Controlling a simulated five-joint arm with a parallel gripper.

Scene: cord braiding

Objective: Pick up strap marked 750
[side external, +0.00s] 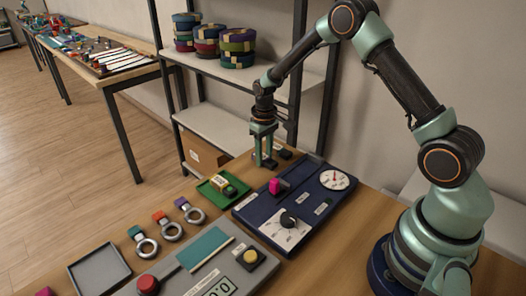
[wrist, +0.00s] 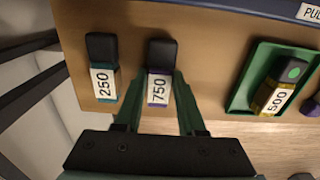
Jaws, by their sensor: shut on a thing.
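The strap marked 750 (wrist: 159,88) has a black end, a white label and a purple edge. In the wrist view it lies between the two green fingers of my gripper (wrist: 158,108), which is shut on it. In the side external view my gripper (side external: 263,160) points straight down at the far edge of the table, and its fingers mostly hide the strap. The strap appears to be at table level; I cannot tell whether it touches the wood. A similar strap marked 250 (wrist: 103,83), with a teal edge, lies beside it, apart from the fingers.
A green tray (wrist: 241,96) holds a strap marked 500 (wrist: 276,99). In the side view, a dark blue panel (side external: 243,211) with a dial and knob stands close to my gripper. Several ring-ended pieces (side external: 171,229) lie nearer the camera. A shelf (side external: 217,124) stands behind.

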